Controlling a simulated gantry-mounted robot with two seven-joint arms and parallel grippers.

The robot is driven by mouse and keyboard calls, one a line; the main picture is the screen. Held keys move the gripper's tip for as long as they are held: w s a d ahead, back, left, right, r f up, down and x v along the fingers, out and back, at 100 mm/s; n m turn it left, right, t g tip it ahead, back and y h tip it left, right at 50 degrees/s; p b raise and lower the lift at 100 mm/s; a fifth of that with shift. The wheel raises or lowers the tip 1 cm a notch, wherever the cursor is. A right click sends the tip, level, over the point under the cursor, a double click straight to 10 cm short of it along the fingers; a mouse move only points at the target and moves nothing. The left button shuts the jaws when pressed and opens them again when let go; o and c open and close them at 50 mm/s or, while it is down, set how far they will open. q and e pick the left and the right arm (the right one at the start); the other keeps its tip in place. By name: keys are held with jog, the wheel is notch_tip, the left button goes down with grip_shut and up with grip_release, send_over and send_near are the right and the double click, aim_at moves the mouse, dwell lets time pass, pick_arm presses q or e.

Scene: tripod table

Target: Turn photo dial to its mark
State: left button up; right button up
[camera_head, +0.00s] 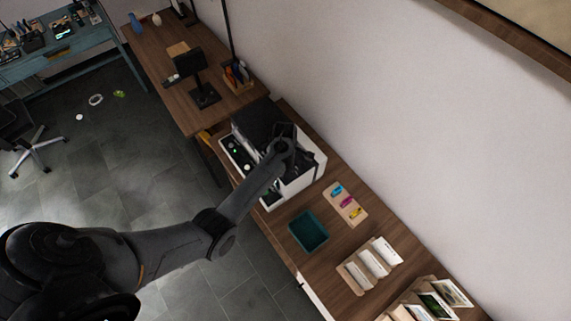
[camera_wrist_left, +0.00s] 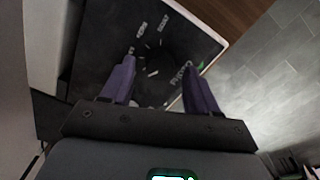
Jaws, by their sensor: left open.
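The printer (camera_head: 306,180) is a white box with a dark top, standing on the long wooden table. My left arm reaches over it in the head view and hides part of it; the fingers cannot be made out there. In the left wrist view, my left gripper (camera_wrist_left: 159,70) is open, its two purple fingers pointing at a dark panel (camera_wrist_left: 98,42) with white lettering. A dark round dial (camera_wrist_left: 158,61) shows faintly between and beyond the fingertips, with white marks and a "PHOTO" label (camera_wrist_left: 181,72) around it. The fingers look apart from the dial; exact distance is unclear.
On the table, a teal tray (camera_head: 308,231), a wooden holder with coloured pieces (camera_head: 345,204) and a rack of white cards (camera_head: 369,264) stand right of the printer. A monitor (camera_head: 190,63) stands behind it. The wall runs along the right.

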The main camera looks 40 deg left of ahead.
pick_arm(q)
jog(key=shift+f, duration=0.4)
jog(key=c, duration=1)
jog(key=shift+c, duration=0.2)
